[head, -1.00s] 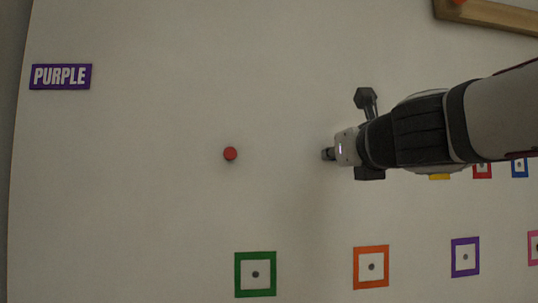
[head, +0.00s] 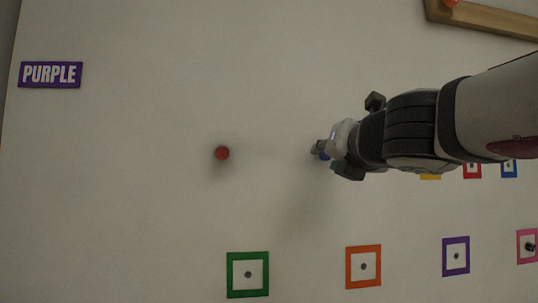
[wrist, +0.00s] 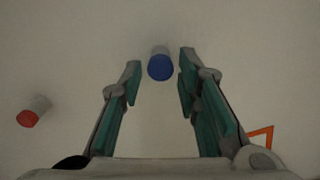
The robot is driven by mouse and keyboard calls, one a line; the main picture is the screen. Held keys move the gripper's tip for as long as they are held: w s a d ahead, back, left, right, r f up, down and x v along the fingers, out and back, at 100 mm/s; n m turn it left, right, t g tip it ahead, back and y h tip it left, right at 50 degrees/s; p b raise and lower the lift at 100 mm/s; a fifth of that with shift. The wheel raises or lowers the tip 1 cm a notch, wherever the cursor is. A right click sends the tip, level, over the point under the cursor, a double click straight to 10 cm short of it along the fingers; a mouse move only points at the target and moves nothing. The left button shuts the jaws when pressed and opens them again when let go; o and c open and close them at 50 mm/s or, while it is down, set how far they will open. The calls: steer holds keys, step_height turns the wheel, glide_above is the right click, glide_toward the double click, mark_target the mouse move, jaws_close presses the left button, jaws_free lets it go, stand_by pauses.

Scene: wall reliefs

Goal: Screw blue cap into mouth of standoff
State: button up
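The blue cap (wrist: 160,67) faces me in the wrist view, at the end of a short pale standoff (wrist: 160,49) that stands out from the wall. I cannot tell how deep the cap sits in the mouth. My gripper (wrist: 160,62) is open, with one finger on each side of the cap and a narrow gap to both. In the head view my gripper (head: 320,151) is close to the wall, and a bit of blue shows at its tips; the standoff is mostly hidden there.
A red-capped standoff (head: 222,153) is to the left, also in the wrist view (wrist: 33,112). A PURPLE sign (head: 51,75) is upper left. Green (head: 234,275), orange (head: 350,268), purple (head: 447,257) and pink (head: 520,247) frames line the bottom. A wooden ledge (head: 485,20) is upper right.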

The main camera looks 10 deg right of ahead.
steer(key=n, duration=2)
steer(key=shift+d+n+b, duration=0.1)
steer(key=shift+n+b, duration=0.2)
steer(key=shift+b, duration=0.05)
steer(key=shift+c, duration=0.6)
jaws_close()
steer(key=shift+o, duration=2.2)
jaws_free()
steer(key=shift+s, duration=0.1)
